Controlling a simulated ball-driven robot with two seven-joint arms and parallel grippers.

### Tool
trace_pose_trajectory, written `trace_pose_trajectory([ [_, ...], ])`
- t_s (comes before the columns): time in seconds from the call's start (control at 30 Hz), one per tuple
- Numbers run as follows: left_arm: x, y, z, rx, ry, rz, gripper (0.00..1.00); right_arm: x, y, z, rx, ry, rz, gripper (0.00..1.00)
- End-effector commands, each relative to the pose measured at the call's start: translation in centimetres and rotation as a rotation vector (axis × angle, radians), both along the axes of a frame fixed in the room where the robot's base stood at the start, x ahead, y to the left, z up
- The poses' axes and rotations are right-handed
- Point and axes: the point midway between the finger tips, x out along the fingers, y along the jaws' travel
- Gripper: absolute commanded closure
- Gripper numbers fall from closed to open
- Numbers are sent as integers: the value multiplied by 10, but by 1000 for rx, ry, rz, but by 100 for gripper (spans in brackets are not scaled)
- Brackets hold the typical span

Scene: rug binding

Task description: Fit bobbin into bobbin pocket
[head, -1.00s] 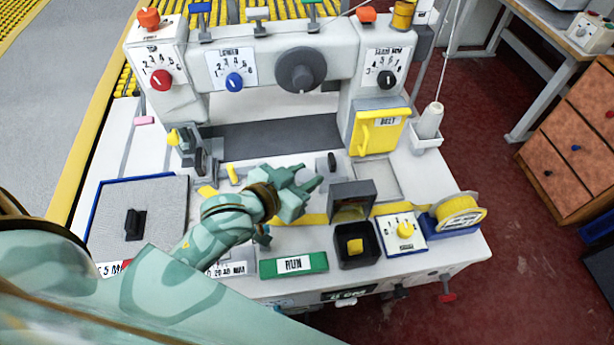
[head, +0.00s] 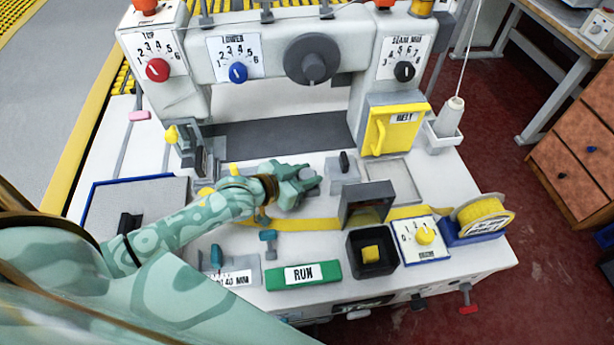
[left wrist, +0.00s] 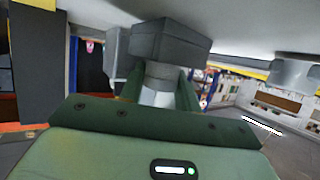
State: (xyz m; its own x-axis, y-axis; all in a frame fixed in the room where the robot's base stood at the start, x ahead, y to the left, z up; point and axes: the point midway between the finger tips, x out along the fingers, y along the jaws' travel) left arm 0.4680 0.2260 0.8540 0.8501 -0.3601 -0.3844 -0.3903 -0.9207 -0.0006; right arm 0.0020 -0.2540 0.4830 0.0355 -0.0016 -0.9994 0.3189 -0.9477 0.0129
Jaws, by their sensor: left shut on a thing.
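My left gripper (head: 305,178) reaches in from the left over the middle of the machine bed, shut on a small grey piece that I take for the bobbin. In the left wrist view the pale grey, rounded bobbin (left wrist: 158,92) shows between the two green fingers, partly hidden by the gripper body. A darker grey block (left wrist: 170,40) stands just beyond the fingertips there; I cannot tell if it touches the bobbin. In the head view a grey block (head: 343,175) with a dark upright piece sits just right of the fingertips. I cannot make out the pocket opening. My right gripper is not in view.
Right of the gripper stand a dark hood (head: 367,203), a black bin (head: 371,262) with a yellow block, and a yellow-knobbed dial plate. The yellow belt door (head: 393,130) and the machine's uprights stand behind.

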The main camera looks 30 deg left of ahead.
Motion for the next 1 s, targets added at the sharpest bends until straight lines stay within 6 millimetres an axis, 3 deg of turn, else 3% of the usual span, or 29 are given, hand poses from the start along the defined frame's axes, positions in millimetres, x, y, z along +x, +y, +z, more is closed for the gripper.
trace_pose_trajectory([
  [0.37, 0, 0, -4, 1, -1, 1, 89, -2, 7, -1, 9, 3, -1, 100],
  [0.4, 0, 0, -4, 0, -2, 1, 59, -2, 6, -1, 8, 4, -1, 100],
  [0.47, 0, 0, -4, 1, -1, 1, 46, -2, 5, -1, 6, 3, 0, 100],
  [0.8, 0, 0, 2, 0, -2, 0, 46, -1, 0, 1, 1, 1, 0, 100],
  [1.0, -32, 13, 17, 1, 0, 0, 46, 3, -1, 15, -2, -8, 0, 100],
])
